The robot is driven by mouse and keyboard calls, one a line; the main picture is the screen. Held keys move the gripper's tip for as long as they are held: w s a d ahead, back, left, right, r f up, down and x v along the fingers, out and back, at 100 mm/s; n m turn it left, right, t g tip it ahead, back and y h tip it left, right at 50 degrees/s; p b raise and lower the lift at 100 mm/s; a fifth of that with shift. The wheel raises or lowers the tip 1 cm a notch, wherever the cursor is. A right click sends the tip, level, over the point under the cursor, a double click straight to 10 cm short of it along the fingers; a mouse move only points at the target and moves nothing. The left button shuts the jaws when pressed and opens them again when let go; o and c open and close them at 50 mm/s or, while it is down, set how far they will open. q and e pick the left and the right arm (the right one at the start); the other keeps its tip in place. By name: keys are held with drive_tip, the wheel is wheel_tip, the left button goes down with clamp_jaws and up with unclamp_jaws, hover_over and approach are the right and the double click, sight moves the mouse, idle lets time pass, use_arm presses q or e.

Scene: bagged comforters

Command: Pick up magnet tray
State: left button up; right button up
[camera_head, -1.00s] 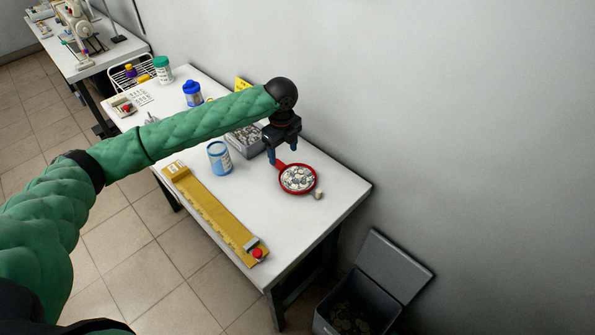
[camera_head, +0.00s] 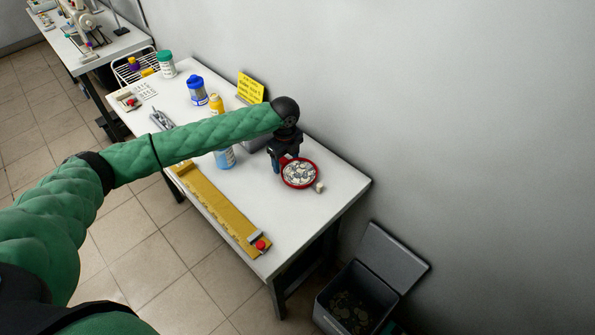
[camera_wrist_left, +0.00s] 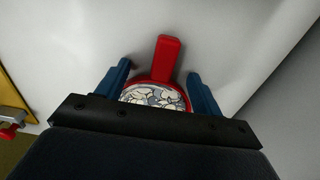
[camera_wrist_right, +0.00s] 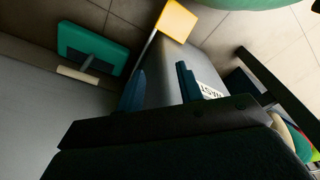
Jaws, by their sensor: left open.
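The magnet tray (camera_head: 314,181), a round red dish with a handle, holds several whitish pieces and sits on the white table (camera_head: 300,222) near its right end. My left gripper (camera_head: 281,166) is low over the tray's left side, pointing down. In the left wrist view the red handle (camera_wrist_left: 166,57) lies between the open, spread fingers (camera_wrist_left: 158,88), with no finger clearly touching it. The gripper body hides part of the dish. My right gripper (camera_wrist_right: 160,88) shows only in its own wrist view, open and empty, away from the tray.
A yellow ruler-like board (camera_head: 222,210) runs along the front edge. An open grey bin (camera_head: 352,300) stands below the right end.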

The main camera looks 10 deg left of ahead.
sight(286, 161)
use_arm(q)
drive_tip(key=shift+c, duration=0.5)
clamp_jaws()
drive_tip(key=shift+r, duration=0.15)
